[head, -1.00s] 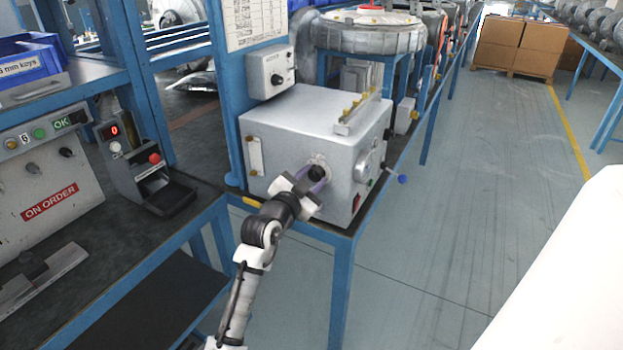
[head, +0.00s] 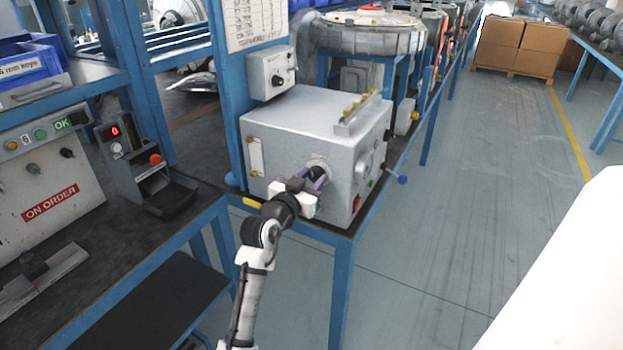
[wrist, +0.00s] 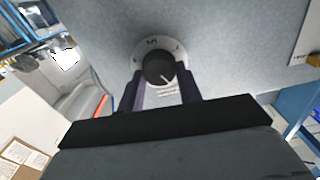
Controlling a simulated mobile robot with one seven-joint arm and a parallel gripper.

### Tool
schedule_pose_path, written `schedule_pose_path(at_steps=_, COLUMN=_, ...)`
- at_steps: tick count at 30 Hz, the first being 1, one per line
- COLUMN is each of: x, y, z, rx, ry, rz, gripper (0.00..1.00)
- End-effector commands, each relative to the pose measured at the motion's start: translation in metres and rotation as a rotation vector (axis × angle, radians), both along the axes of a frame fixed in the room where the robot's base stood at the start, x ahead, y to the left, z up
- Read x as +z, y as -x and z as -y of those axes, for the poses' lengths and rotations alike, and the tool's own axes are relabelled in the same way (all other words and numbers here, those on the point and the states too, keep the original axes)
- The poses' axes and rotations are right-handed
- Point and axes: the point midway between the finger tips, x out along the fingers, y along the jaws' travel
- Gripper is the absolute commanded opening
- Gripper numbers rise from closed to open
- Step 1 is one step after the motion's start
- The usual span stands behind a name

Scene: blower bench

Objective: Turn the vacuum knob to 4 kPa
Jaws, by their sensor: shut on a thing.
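The vacuum knob (wrist: 158,68) is a round black knob with a light pointer line, on a pale dial (wrist: 147,45) with dark marks. It sits on the front of a grey metal box (head: 285,150). In the wrist view, my gripper (wrist: 163,82) has one purple finger on each side of the knob and is shut on it. The pointer line runs toward the lower right in that view. The dial figures are too small to read surely, and the fingers hide part of the dial. In the head view, my gripper (head: 316,180) covers most of the knob.
A smaller control box (head: 268,73) with its own black knob hangs on the blue post. A blue-tipped lever (head: 402,180) sticks out right of the grey box. A scanner-like stand (head: 155,175) with a red display is at left.

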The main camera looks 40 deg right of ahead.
Motion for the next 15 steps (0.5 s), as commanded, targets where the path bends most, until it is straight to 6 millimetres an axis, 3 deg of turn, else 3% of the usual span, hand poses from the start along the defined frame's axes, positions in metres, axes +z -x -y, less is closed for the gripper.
schedule_pose_path(at_steps=15, x=-0.0011, y=-0.0006, z=0.0, rx=0.0, ry=0.087, rz=-0.216, gripper=0.12)
